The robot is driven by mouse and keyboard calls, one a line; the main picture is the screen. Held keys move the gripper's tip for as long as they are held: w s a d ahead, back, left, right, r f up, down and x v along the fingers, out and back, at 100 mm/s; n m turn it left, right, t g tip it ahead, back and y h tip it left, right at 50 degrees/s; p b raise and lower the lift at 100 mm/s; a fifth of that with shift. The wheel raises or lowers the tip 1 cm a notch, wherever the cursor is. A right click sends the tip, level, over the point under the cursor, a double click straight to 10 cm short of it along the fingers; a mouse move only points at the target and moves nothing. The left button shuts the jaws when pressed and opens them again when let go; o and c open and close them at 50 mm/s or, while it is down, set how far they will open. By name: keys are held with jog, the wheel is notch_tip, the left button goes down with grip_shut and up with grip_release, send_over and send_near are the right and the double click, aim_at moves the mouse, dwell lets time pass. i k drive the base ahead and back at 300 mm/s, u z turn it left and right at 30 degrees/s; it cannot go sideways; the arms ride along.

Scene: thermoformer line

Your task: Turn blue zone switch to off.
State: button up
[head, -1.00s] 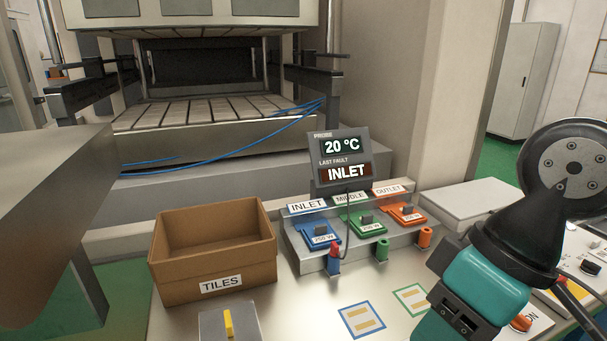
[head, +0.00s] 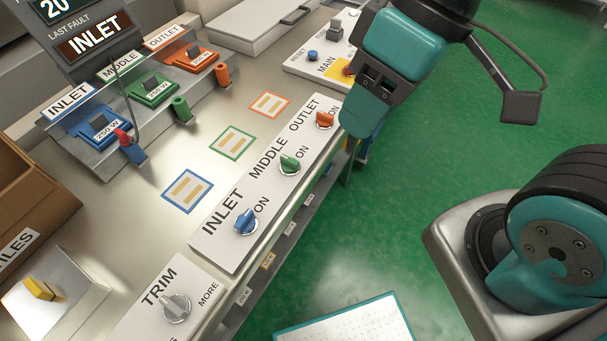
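The blue zone switch (head: 246,222) is a rotary knob on the white zone panel (head: 213,240), beside the words INLET and ON. Its lever looks turned slightly toward the ON mark, but the exact setting is hard to read. The green switch (head: 290,164) under MIDDLE and the orange switch (head: 325,119) under OUTLET are on the same panel. My gripper (head: 352,120) hangs at the upper right, near the OUTLET end of the panel and away from the blue switch. I see it from the side, and its finger opening does not show.
A TRIM panel with a grey knob (head: 175,306) is at the lower left. A probe display (head: 97,38) reads INLET as last fault. Blue, green and orange heater sockets (head: 101,127) line the back. The MAIN panel (head: 317,66) is beyond my gripper. Green floor (head: 385,215) lies right of the bench.

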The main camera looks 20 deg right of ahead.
aim_at(245, 223)
jog(key=z, duration=0.65)
jog(key=k, duration=1.05)
jog(key=u, duration=1.25)
jog(key=i, duration=0.5)
jog(key=u, duration=0.1)
